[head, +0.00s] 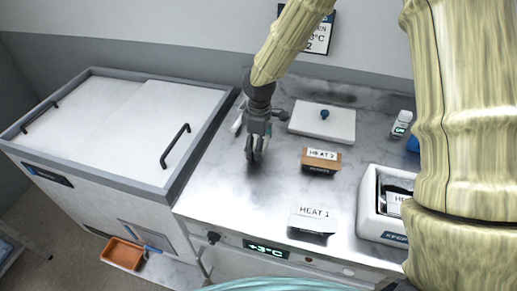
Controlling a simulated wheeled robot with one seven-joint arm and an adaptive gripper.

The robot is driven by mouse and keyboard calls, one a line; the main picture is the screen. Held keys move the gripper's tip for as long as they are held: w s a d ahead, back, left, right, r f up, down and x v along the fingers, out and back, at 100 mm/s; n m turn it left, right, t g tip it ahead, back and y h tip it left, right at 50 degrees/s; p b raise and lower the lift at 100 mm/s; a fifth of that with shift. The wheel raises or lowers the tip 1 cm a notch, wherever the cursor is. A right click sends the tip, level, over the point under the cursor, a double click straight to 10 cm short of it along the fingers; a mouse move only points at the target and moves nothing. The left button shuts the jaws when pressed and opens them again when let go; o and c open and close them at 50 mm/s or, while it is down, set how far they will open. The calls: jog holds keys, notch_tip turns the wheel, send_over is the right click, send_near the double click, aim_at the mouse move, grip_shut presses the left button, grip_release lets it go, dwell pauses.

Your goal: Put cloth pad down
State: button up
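My gripper (256,152) hangs over the left part of the grey metal counter (222,185), with its fingers pointing down. The fingers look close together, and a small pale or teal patch shows by them. I cannot tell whether this is the cloth pad or part of the gripper. No cloth pad can be made out clearly. I also cannot tell whether the fingertips touch the counter.
The HEAT 2 block (320,160), HEAT 1 block (313,219) and white bin (370,222) are nearer. A white bottle (401,123) is behind. A chest freezer (110,125) adjoins left. Clear counter lies in front of my gripper.

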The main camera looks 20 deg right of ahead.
jog(key=shift+w+f, duration=0.1)
jog(key=shift+w, duration=0.2)
jog(key=shift+f+p, duration=0.75)
jog(key=shift+f, duration=0.9)
jog(key=shift+f, duration=0.15)
jog(key=o, duration=1)
jog(key=shift+c, duration=0.2)
jog(key=shift+r+b, duration=1.2)
jog(key=shift+r, duration=4.95)
jog(key=shift+r, duration=0.1)
